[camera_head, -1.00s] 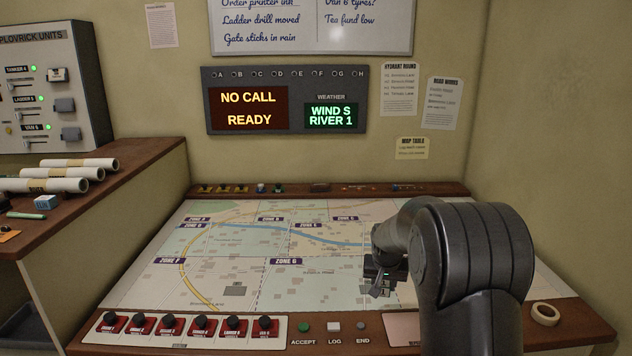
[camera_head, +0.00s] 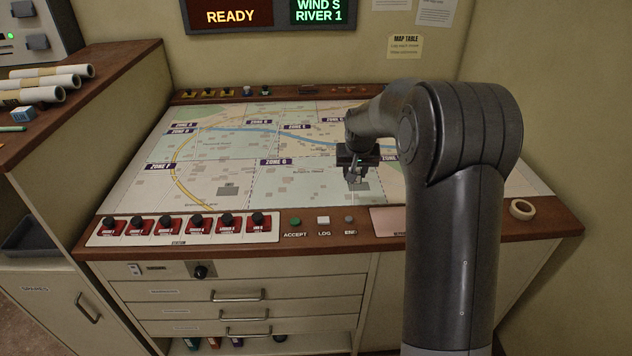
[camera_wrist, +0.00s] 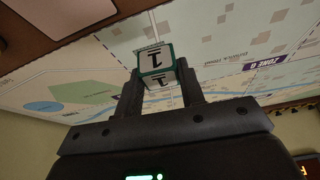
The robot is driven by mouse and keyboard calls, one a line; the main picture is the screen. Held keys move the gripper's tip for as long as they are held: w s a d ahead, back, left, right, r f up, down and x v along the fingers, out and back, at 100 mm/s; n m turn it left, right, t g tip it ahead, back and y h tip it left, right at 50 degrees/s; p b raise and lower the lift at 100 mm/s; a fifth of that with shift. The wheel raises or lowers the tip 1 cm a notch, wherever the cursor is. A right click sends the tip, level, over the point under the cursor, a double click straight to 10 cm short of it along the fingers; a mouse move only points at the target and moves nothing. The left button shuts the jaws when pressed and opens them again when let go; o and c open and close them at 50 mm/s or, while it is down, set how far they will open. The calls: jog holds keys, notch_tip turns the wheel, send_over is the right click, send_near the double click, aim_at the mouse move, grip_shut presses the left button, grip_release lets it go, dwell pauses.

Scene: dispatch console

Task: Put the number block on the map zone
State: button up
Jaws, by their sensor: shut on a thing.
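The number block (camera_wrist: 156,60) is a small white cube with a green edge and a black 1 on the faces that show. In the wrist view my gripper (camera_wrist: 160,82) is shut on it, one finger on each side. In the head view my gripper (camera_head: 355,172) is over the right middle of the map table (camera_head: 238,178); the block is too small and dark there to make out clearly. The map is split into labelled zones, with Zone G (camera_head: 305,185) just left of my gripper. I cannot tell the gap between the block and the map.
A row of red-based black knobs (camera_head: 182,227) and the Accept, Log and End buttons (camera_head: 323,220) line the front edge. A tape roll (camera_head: 522,209) lies at the right. A blue-and-white block (camera_head: 22,118) and paper rolls (camera_head: 45,84) lie on the left counter.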

jog(key=shift+w+d+r+n, duration=0.15)
jog(key=shift+w+r, duration=0.25)
jog(key=shift+w, duration=0.2)
jog(key=shift+w+d+r+n, duration=0.15)
jog(key=shift+w+r, duration=0.2)
jog(key=shift+w, duration=0.2)
jog(key=w+a+f, duration=0.1)
jog(key=a+f, duration=0.1)
jog(key=a, duration=0.1)
jog(key=w+a+f, duration=0.2)
jog(key=a, duration=0.2)
jog(key=w+a+f, duration=0.2)
jog(key=a, duration=0.1)
jog(key=shift+w+a+f, duration=0.1)
jog(key=shift+a+f, duration=0.2)
jog(key=shift+a, duration=0.05)
jog(key=shift+f, duration=2.05)
jog(key=o, duration=1)
jog(key=shift+f, duration=0.1)
jog(key=shift+c, duration=0.2)
